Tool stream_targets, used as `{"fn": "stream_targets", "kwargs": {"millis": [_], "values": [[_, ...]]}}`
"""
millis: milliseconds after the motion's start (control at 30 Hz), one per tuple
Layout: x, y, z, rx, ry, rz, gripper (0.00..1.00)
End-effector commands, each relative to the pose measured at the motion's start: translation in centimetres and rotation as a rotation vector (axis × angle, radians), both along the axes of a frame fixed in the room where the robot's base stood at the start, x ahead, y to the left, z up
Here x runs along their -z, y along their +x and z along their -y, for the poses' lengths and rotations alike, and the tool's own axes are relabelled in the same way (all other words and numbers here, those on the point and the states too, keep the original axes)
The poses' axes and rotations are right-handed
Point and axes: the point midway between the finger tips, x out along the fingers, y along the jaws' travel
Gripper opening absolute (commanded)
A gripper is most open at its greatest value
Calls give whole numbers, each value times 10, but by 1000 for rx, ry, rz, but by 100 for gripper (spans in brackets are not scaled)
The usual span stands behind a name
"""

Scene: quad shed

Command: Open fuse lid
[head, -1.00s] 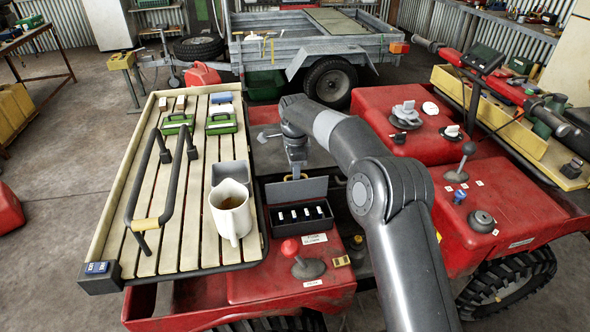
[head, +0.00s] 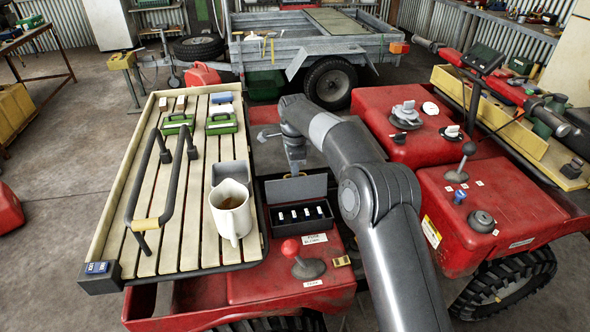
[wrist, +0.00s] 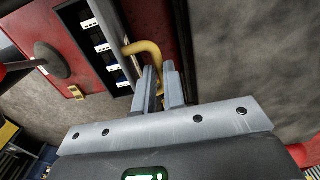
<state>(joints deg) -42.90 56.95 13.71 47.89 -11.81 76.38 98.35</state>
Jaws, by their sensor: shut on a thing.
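The fuse box (head: 298,228) is a black open tray on the red quad body, with several white-topped fuses in a row. Its grey lid (head: 297,188) stands raised along the box's far edge. My gripper (head: 296,168) is at the lid's top edge, at the yellow handle, which the gripper partly hides in the head view. In the wrist view the two grey fingers (wrist: 160,88) are close together on the curved yellow handle (wrist: 148,48). The fuses (wrist: 101,47) show to its left.
A slatted rack with a mug (head: 231,212) and a grey bin (head: 232,173) stands close left of the box. A red-knobbed lever (head: 290,248) is just in front. My arm spans the space to the right, beside red bodywork (head: 490,215).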

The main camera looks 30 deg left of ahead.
Motion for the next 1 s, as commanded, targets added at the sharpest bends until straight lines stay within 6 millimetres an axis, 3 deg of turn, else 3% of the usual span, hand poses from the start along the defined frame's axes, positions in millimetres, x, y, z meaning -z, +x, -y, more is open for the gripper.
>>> {"fn": "stream_targets", "kwargs": {"millis": [433, 467, 700, 1000], "values": [[0, 5, -6, -2, 8, 6, 0], [0, 6, -7, -2, 8, 6, 12], [1, 5, -6, -1, 5, 4, 32], [-1, 5, -5, 0, 4, 3, 32]]}}
